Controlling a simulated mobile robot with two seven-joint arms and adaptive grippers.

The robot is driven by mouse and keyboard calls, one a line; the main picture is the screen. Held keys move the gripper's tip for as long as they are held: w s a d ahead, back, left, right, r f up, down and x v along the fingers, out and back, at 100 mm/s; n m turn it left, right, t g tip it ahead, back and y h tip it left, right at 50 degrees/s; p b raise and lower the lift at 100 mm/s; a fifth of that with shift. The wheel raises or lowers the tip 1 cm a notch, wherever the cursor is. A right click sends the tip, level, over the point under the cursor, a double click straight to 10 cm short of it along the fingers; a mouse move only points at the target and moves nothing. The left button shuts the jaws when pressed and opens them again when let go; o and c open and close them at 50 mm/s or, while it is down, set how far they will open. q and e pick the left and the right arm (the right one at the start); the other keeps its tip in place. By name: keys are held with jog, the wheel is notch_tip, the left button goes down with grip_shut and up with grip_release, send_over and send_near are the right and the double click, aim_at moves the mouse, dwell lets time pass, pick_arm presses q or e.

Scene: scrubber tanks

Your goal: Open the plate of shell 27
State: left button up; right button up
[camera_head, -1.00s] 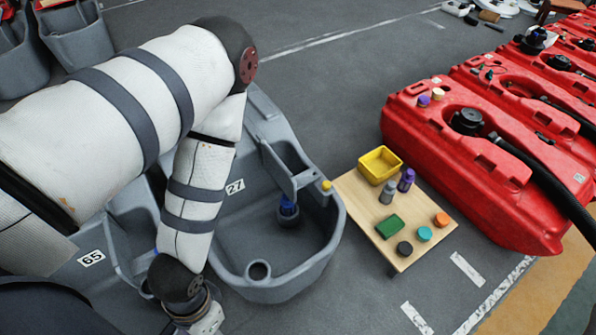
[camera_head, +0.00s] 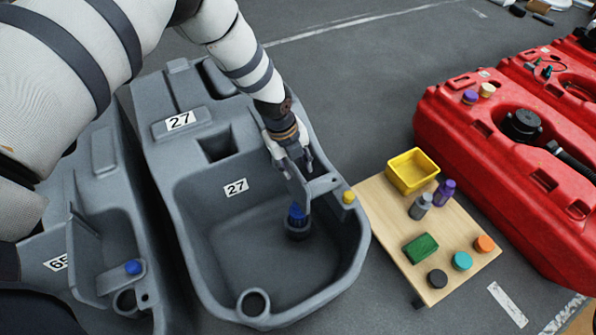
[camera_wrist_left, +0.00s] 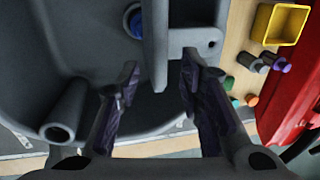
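Shell 27 (camera_head: 185,225) is a grey open tank with two white "27" labels. Its grey plate (camera_head: 298,190) stands upright at the right side of the basin, near a bracket (camera_head: 322,184) on the wall. A blue-topped fitting (camera_head: 296,214) sits on the basin floor beside the plate. My left gripper (camera_head: 290,160) is at the plate, pointing down. In the left wrist view, the fingers (camera_wrist_left: 160,75) are spread apart with the plate's end (camera_wrist_left: 155,45) between them, with visible gaps on both sides. My right gripper is not in view.
A wooden table (camera_head: 385,215) with a yellow bin (camera_head: 412,170), bottles and caps stands to the right. Red tanks (camera_head: 470,140) lie beyond. Shell 65 (camera_head: 95,200) is close on the left.

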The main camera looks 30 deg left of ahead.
pick_arm(q)
jog(key=shift+w+d+f, duration=0.1)
jog(key=shift+w+f, duration=0.05)
jog(key=shift+f, duration=0.5)
jog(key=shift+w+d+f, duration=0.1)
jog(key=shift+f, duration=0.5)
grip_shut()
jog(key=shift+a, duration=0.1)
